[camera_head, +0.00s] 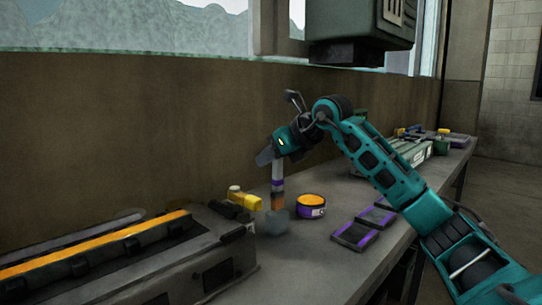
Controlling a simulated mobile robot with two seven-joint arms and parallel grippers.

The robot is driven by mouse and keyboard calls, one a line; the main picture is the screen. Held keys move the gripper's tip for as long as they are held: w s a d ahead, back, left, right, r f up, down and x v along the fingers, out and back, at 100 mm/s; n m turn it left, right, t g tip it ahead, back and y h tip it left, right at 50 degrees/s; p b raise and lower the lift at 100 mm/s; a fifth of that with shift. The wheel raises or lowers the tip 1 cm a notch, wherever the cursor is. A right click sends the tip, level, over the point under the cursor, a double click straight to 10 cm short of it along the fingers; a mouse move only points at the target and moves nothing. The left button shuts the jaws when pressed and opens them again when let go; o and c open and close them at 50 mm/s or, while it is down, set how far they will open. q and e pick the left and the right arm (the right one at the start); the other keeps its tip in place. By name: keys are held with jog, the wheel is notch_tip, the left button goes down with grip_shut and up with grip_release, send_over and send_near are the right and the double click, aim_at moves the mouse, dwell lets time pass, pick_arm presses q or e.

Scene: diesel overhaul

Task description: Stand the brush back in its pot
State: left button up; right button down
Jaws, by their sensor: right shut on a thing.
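My right gripper (268,156) is shut on the upper end of the brush. The brush (278,187) hangs upright below it, with a pale handle, a purple band and an orange-brown lower part. A small grey-blue pot (273,223) stands on the bench right under the brush. The brush's lower end meets or overlaps the pot's rim in the picture; I cannot tell how far inside it is. My left gripper is not in view.
A yellow bottle-like item (244,199) lies left of the pot, and an orange-topped round tin (311,206) stands right of it. Dark purple-edged trays (355,236) lie further right. A large grey case (120,262) fills the left front of the bench (300,262).

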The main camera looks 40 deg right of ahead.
aim_at(274, 169)
jog(key=shift+f+b, duration=0.75)
jog(key=shift+f, duration=2.05)
jog(key=c, duration=0.8)
grip_release()
